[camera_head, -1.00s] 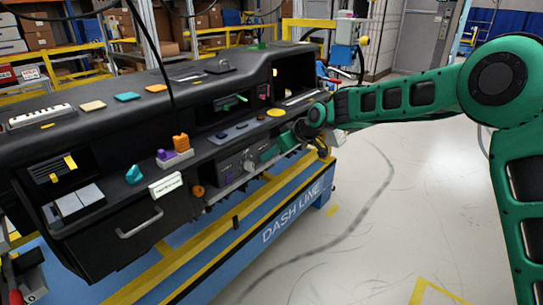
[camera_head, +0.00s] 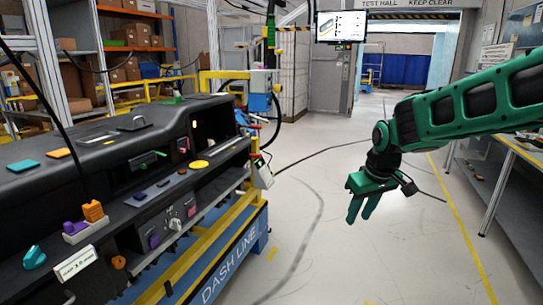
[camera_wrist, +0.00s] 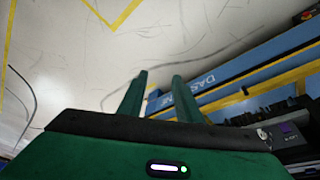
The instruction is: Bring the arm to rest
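My green gripper (camera_head: 364,206) hangs from my arm over open floor in the head view, to the right of the dashboard module and clear of it. Its two fingers point downward with a gap between them. In the wrist view the fingers (camera_wrist: 160,98) stand apart with nothing between them. The black dashboard module (camera_head: 120,160) sits on the left, with its knobs, coloured blocks and openings. No object is in the gripper.
The blue and yellow base marked DASH LINE (camera_head: 222,275) carries the dashboard. A workbench (camera_head: 520,150) stands at the right edge. A hanging screen (camera_head: 340,27) is at the back. The grey floor (camera_head: 330,250) between them is clear, apart from a dark cable.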

